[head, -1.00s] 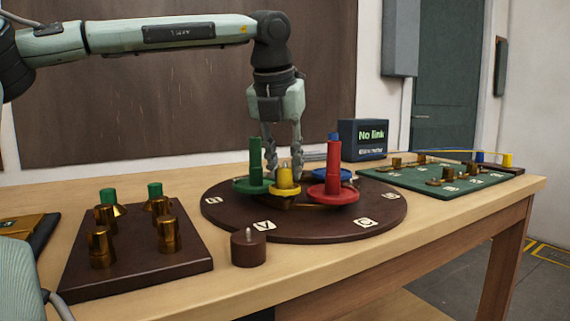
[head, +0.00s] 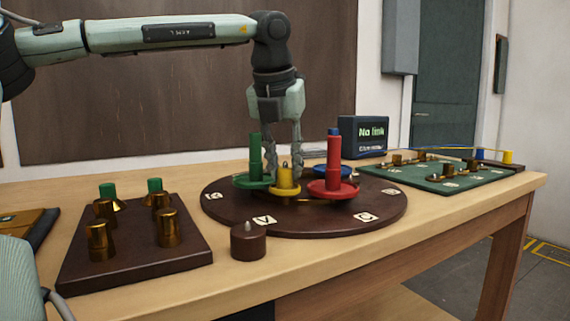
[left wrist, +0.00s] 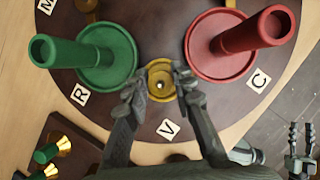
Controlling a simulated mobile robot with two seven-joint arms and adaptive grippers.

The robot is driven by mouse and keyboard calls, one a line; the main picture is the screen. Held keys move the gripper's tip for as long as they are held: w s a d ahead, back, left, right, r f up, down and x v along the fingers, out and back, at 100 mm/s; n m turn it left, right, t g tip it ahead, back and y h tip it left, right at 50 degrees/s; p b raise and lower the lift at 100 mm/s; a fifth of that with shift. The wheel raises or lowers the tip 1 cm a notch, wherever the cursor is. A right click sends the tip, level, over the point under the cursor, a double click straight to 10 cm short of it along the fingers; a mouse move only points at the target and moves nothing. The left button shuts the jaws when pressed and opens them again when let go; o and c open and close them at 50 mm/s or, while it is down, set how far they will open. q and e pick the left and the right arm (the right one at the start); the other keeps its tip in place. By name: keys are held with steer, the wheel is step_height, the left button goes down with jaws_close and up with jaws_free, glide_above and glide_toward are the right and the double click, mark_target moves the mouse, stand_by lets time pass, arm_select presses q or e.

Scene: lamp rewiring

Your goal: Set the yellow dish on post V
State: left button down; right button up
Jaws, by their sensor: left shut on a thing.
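The yellow dish (head: 285,189) is level between the green and red dishes on the dark round board (head: 310,226), behind the V label (head: 264,219). My left gripper (head: 285,170) points down, its fingers on either side of the dish, shut on it. The left wrist view shows the dish (left wrist: 160,66) between the fingertips (left wrist: 160,88), with a small bright spot at its centre. Post V is hidden beneath the dish; I cannot tell whether the dish rests on it. My right gripper (left wrist: 300,140) shows at the wrist view's right edge, fingers apart and empty.
The green dish (head: 252,182) and red dish (head: 333,190), each with a tall stem, stand close on both sides. A blue dish (head: 340,170) is behind. A brown knob (head: 248,241) stands in front; a tray of brass cups (head: 190,262) lies left.

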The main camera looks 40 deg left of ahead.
arm_select(q)
steer(key=shift+f, duration=0.15)
steer(key=c, duration=1.2)
jaws_free()
steer(key=v, duration=1.2)
